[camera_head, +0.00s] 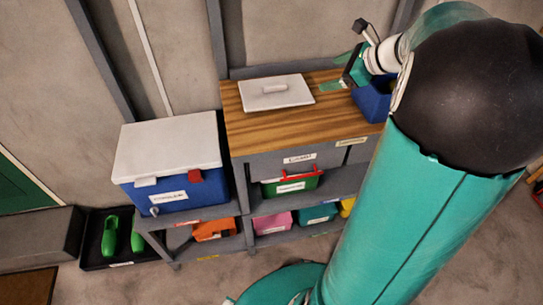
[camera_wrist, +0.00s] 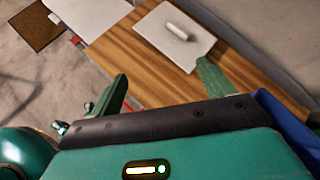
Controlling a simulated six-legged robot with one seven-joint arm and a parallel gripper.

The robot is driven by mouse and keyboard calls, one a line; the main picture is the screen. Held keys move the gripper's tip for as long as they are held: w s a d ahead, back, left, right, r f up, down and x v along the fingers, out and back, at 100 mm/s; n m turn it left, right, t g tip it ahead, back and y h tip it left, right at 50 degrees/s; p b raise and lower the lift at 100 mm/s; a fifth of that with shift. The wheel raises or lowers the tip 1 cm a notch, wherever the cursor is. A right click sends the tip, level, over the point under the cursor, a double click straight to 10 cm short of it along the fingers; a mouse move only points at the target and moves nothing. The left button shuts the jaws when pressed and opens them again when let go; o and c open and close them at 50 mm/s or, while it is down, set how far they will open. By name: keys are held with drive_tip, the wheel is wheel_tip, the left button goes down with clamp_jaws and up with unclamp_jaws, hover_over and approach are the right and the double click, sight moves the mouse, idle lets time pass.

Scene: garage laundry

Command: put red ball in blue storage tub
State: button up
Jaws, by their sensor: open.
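A blue open-topped tub (camera_head: 374,106) stands at the right end of the wooden counter, partly hidden by my arm; a blue edge also shows at the right in the wrist view (camera_wrist: 288,122). A white lid with a handle (camera_head: 277,92) lies flat on the counter to its left; the lid also shows in the wrist view (camera_wrist: 175,35). My gripper (camera_head: 341,73) is above the counter beside the blue tub. In the wrist view my gripper (camera_wrist: 163,85) has its green fingers wide apart with nothing between them. I see no red ball; the tub's inside is hidden.
A blue cooler (camera_head: 178,195) with a white lid stands left of the wooden counter (camera_head: 248,124). Shelves below hold a green bin with a red handle (camera_head: 292,184) and several coloured bins. Green shoes (camera_head: 110,236) sit on a black tray. The counter's front strip is clear.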

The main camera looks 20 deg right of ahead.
drive_tip(key=s+a+n+g+h, duration=0.15)
drive_tip(key=s+a+n, duration=0.25)
drive_tip(key=a+n, duration=0.45)
drive_tip(key=s+a+n+g+y, duration=0.1)
drive_tip(key=s+a+n+g, duration=0.3)
drive_tip(key=a, duration=0.8)
drive_tip(key=s+a+n+h, duration=0.2)
drive_tip(key=s+a+n, duration=0.1)
drive_tip(key=s+n, duration=0.2)
drive_tip(key=s+a+f+n+t+h, duration=0.1)
drive_tip(key=s+a+n, duration=0.2)
drive_tip(key=n, duration=0.6)
drive_tip(key=shift+s+a+n+h, duration=0.35)
drive_tip(key=shift+s+a, duration=0.05)
drive_tip(key=shift+s, duration=0.8)
drive_tip(key=shift+f+t, duration=0.1)
drive_tip(key=shift+t, duration=0.15)
drive_tip(key=c, duration=1)
drive_tip(key=shift+d, duration=0.25)
